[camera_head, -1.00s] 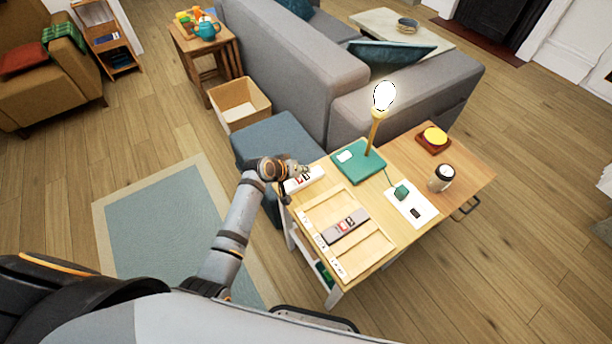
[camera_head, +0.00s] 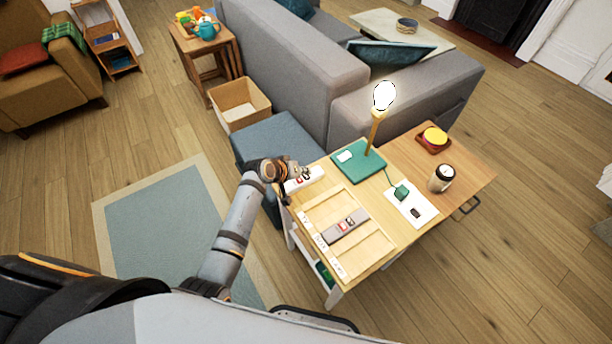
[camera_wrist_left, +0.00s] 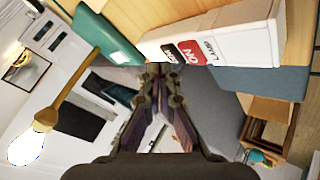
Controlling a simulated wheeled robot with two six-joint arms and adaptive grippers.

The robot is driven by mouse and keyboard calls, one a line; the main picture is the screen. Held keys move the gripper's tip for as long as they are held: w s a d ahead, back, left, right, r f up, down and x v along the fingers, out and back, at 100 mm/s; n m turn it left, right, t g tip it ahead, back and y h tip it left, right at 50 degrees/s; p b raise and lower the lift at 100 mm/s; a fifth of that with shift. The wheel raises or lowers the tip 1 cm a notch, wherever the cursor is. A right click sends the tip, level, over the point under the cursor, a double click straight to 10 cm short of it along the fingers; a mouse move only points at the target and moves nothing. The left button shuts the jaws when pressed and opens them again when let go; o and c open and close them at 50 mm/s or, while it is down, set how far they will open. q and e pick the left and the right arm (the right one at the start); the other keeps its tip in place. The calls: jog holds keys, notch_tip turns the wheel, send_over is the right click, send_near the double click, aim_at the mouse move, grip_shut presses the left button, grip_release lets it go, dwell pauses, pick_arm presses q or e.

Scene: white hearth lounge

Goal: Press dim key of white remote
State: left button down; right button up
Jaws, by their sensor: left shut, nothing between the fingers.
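The white remote (camera_head: 316,175) lies at the left back edge of the wooden table. In the left wrist view the white remote (camera_wrist_left: 240,40) shows the word LAMP, a red ON key (camera_wrist_left: 194,52) and a dark key (camera_wrist_left: 172,55) whose label is partly hidden. My left gripper (camera_head: 306,173) is shut and empty over the remote. In the left wrist view its fingertips (camera_wrist_left: 161,70) are close to the dark key; I cannot tell whether they touch it. The table lamp (camera_head: 383,97) is lit on its green base (camera_head: 362,172). My right gripper is not in view.
A grey remote (camera_head: 345,226) lies in a wooden tray (camera_head: 372,252) in front. A white card (camera_head: 424,210) with a green item (camera_head: 401,192), a mug (camera_head: 441,178) and a yellow-topped block (camera_head: 434,138) are to the right. A blue ottoman (camera_head: 275,143) stands behind the gripper.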

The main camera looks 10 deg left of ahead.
aim_at(304, 179)
pick_arm(q)
jog(key=shift+f, duration=0.15)
jog(key=shift+f, duration=0.4)
dwell(0.5)
jog(key=shift+r, duration=0.1)
jog(key=shift+r+p, duration=0.7)
jog(key=shift+p, duration=0.05)
notch_tip(304, 179, up, 5)
jog(key=p, duration=0.5)
jog(key=shift+r, duration=0.1)
jog(key=shift+s, duration=0.1)
dwell(0.7)
